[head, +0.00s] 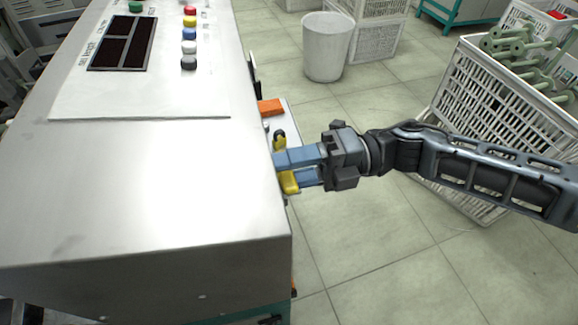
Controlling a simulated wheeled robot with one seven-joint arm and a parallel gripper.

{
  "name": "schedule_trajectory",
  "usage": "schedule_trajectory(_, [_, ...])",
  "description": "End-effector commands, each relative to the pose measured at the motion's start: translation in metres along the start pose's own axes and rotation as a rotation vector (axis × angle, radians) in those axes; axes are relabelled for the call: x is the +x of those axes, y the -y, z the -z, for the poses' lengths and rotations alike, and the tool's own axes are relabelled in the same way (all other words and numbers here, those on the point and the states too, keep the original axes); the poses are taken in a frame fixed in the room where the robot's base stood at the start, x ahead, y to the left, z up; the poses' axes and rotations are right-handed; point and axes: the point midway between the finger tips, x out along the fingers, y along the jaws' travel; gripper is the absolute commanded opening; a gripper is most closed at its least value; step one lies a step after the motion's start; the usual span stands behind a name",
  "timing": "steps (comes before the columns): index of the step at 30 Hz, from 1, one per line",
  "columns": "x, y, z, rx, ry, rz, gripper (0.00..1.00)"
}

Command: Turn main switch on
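The metal machine cabinet (180,190) fills the left of the view. My gripper (287,170) comes in from the right, and its blue fingers reach the cabinet's right side. Yellow parts show there, one just above the fingers (279,138) and one by the lower finger (289,182). I cannot make out the main switch: the cabinet's side is turned away, and the cabinet edge and fingers cover that spot. I cannot tell whether the fingers touch or hold anything, or how far apart they are.
On the cabinet top are a dark display (122,43) and a row of coloured buttons (189,35). An orange block (270,106) sits by the cabinet's side. A white bin (328,48) and a crate of green bobbins (480,85) stand on the tiled floor. Floor at lower right is clear.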

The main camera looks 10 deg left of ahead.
Motion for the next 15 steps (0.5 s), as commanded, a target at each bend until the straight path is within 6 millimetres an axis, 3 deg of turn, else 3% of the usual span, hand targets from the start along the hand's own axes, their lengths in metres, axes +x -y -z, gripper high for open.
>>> schedule_trajectory(5, [0.0000,-0.0006,0.0001,0.036,0.000,0.002,0.08])
schedule_trajectory(15, [0.0001,0.0000,0.0005,0.294,0.000,0.003,0.08])
